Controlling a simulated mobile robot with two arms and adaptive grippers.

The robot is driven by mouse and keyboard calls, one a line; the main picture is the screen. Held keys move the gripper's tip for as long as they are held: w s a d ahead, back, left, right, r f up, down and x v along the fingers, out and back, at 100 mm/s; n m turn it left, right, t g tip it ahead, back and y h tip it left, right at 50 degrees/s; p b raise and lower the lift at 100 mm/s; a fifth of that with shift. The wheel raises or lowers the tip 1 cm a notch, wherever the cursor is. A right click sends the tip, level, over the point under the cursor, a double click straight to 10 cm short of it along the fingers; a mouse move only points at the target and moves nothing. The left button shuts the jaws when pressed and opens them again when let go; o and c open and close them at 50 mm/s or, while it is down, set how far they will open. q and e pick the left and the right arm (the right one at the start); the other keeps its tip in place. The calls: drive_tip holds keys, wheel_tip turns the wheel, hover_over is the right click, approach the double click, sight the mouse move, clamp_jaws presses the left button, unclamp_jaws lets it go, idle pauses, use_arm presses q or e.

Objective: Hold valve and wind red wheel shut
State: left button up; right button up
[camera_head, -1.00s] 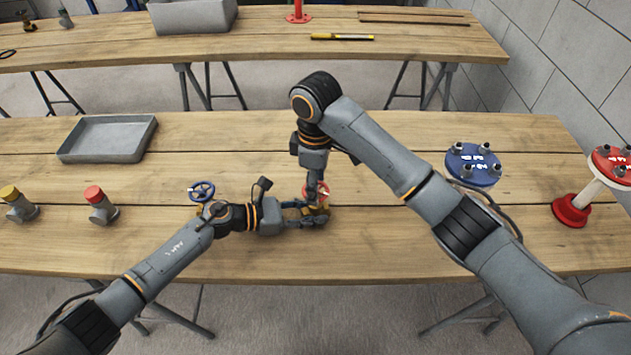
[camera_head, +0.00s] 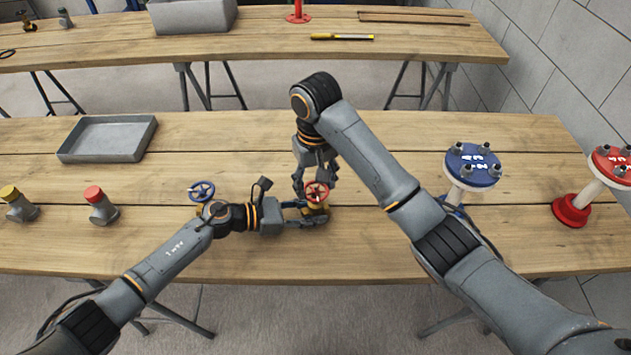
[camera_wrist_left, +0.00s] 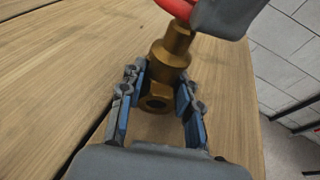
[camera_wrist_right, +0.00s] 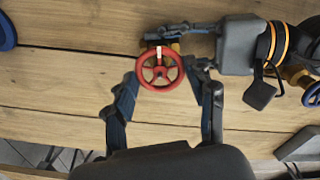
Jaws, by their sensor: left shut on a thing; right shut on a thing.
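The brass valve (camera_head: 318,211) with the red wheel (camera_head: 316,192) stands near the middle of the near table. My left gripper (camera_head: 310,212) comes in low from the left and is shut on the valve body; the left wrist view shows its two blue-padded fingers on either side of the brass body (camera_wrist_left: 155,92). My right gripper (camera_head: 315,183) reaches down from above, shut on the red wheel. In the right wrist view its fingers flank the wheel (camera_wrist_right: 160,70), whose white mark is at the top of the picture. The wheel is mostly cut off in the left wrist view.
A second valve with a blue wheel (camera_head: 201,191) stands just left, close behind my left wrist. A grey tray (camera_head: 108,155) and capped fittings in red (camera_head: 94,194) and yellow (camera_head: 10,193) are left. Stands with a blue disc (camera_head: 472,166) and red disc (camera_head: 613,165) are right.

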use_arm(q)
drive_tip(key=shift+s, duration=0.1)
use_arm(e)
drive_tip(key=m, duration=0.4)
drive_tip(key=shift+m, duration=0.3)
drive_tip(key=m, duration=0.3)
drive_tip(key=shift+m, duration=0.4)
drive_tip(key=m, duration=0.3)
use_arm(q)
drive_tip(key=shift+d, duration=0.1)
use_arm(e)
drive_tip(key=shift+m, duration=2.2)
drive_tip(key=o, duration=1.2)
drive_tip(key=shift+c, duration=0.2)
drive_tip(key=shift+r, duration=0.15)
